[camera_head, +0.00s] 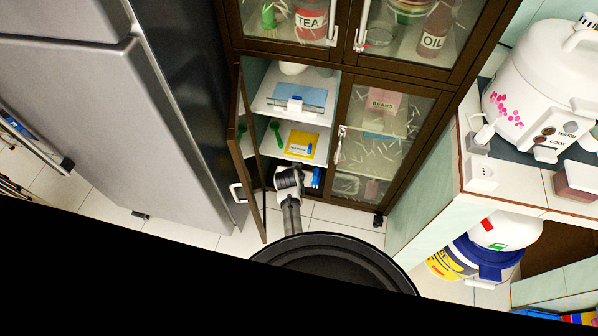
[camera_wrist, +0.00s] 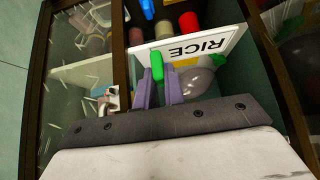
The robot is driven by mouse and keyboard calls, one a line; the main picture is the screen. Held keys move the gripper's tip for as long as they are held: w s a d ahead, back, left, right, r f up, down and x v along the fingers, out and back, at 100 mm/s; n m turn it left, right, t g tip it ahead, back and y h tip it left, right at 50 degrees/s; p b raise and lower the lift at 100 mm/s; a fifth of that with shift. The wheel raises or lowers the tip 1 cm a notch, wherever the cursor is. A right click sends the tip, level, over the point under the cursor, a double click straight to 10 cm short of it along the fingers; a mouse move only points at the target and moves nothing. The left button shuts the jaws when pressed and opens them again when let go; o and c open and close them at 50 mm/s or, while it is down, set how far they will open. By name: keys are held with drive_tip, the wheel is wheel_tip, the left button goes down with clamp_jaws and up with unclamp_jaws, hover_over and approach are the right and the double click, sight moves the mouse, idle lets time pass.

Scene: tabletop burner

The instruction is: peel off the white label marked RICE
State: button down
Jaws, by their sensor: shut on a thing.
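In the head view my gripper (camera_head: 290,178) is low at the open cabinet compartment, in front of the lower shelf. The label cannot be made out in the head view, and whatever is behind it is hidden.
The cabinet door (camera_head: 248,170) stands open at the left. A yellow packet (camera_head: 300,144) lies on the lower shelf and a blue box (camera_head: 297,97) on the shelf above. The right glass door (camera_head: 375,150) is shut. A fridge (camera_head: 110,110) stands at the left.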

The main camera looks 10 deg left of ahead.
drive_tip(key=shift+r+p, duration=1.15)
drive_tip(key=shift+r, duration=0.3)
drive_tip(key=shift+r, duration=0.15)
drive_tip(key=shift+r+p, duration=2.2)
drive_tip(key=shift+r, duration=0.2)
